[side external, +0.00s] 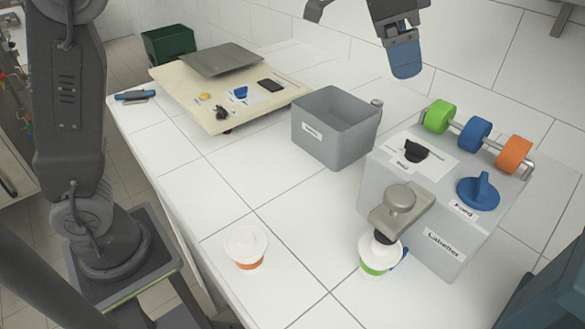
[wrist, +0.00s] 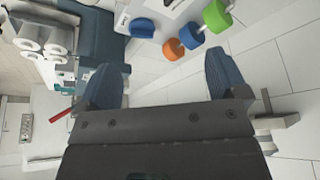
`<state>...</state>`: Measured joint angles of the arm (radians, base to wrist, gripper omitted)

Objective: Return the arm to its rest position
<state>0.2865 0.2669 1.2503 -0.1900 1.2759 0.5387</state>
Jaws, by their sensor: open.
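My gripper (wrist: 165,88) shows in the wrist view with its two blue fingers spread wide and nothing between them. In the side external view one blue fingertip of my gripper (side external: 406,58) hangs at the top, above and behind the grey bin and apart from everything on the table. The rest of my gripper is cut off by the top edge there.
A labeller (side external: 430,218) stands at the right with green, blue and orange rolls (side external: 474,134) behind it. A cup (side external: 377,254) is under its head; another cup (side external: 246,248) stands left. A grey bin (side external: 322,150) and cream board (side external: 180,92) are farther back.

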